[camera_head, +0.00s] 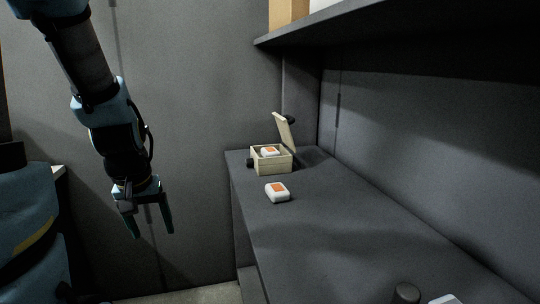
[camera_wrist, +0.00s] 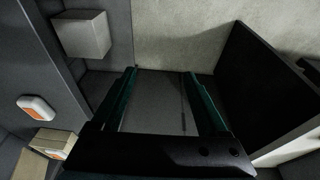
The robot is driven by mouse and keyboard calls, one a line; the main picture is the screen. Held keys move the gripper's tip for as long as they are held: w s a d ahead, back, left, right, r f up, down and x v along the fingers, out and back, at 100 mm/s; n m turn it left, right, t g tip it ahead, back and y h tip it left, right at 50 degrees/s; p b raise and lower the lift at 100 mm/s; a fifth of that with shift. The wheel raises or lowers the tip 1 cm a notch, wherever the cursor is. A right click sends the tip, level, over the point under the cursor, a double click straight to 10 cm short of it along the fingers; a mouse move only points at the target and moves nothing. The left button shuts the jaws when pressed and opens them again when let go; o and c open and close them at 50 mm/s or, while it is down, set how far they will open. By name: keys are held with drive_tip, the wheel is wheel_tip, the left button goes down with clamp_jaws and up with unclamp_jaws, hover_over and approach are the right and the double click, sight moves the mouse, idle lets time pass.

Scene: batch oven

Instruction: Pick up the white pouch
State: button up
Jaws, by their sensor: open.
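A white pouch (camera_head: 278,192) with an orange patch lies flat on the dark counter (camera_head: 330,220), in front of a small wooden box. A second white pouch (camera_head: 270,152) with an orange patch sits inside the open wooden box (camera_head: 272,164), whose lid (camera_head: 285,130) stands raised. My gripper (camera_head: 148,227) is open and empty, pointing down, left of the counter and apart from both pouches. In the wrist view the counter pouch (camera_wrist: 38,108) is at the left, and the box (camera_wrist: 55,140) with the other pouch is below it. My fingers (camera_wrist: 155,100) are spread with nothing between them.
A dark shelf (camera_head: 400,22) overhangs the counter's back, with a tan box (camera_head: 288,12) on it. A dark round object (camera_head: 405,293) and a white item (camera_head: 445,299) are at the counter's near end. The middle of the counter is clear.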

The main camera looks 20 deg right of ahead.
drive_tip(key=shift+o, duration=1.4)
drive_tip(key=w+d+r+m+t+h, duration=0.1)
drive_tip(key=w+d+t, duration=0.2)
drive_tip(key=w+d, duration=0.8)
drive_tip(key=shift+w+r+h+b, duration=0.2)
drive_tip(key=shift+w+h+b, duration=0.15)
drive_tip(key=shift+w, duration=0.55)
drive_tip(key=shift+o, duration=0.2)
drive_tip(key=w+d+r+t+h, duration=0.1)
drive_tip(key=w+d+t, duration=0.3)
drive_tip(key=w+d, duration=0.6)
drive_tip(key=d+r, duration=0.1)
drive_tip(key=d, duration=0.3)
drive_tip(key=shift+w+r+m, duration=0.2)
drive_tip(key=shift+w+m, duration=0.1)
drive_tip(key=shift+m, duration=0.1)
drive_tip(key=n+t+y+b, duration=0.2)
drive_tip(key=n+t+y, duration=0.1)
drive_tip(key=t, duration=0.1)
approach(274, 153)
drive_tip(key=shift+h, duration=0.25)
drive_tip(key=shift+p+x, duration=2.15)
drive_tip(key=shift+x, duration=3.6)
